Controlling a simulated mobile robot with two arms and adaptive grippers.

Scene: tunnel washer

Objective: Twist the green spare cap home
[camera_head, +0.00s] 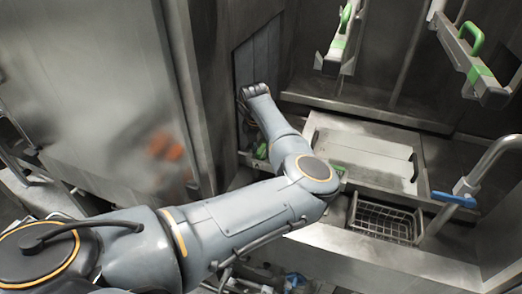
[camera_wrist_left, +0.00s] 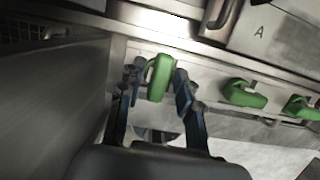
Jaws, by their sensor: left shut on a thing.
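In the left wrist view, a green cap (camera_wrist_left: 160,78) with a raised grip stands at a pale metal ledge. My left gripper (camera_wrist_left: 158,82) has its two dark fingers on either side of this cap and is shut on it. Whether the cap is fully seated cannot be seen. Two more green caps sit to the right along the ledge, a nearer one (camera_wrist_left: 243,94) and a farther one (camera_wrist_left: 300,107). In the head view my left arm reaches in from the left and its wrist hides most of the gripper. My right gripper is not in view.
A lidded metal box (camera_head: 360,150) and a wire basket (camera_head: 383,219) lie right of my arm. Green-handled brackets (camera_head: 338,47) hang above. A large metal wall (camera_head: 90,100) rises close on the left.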

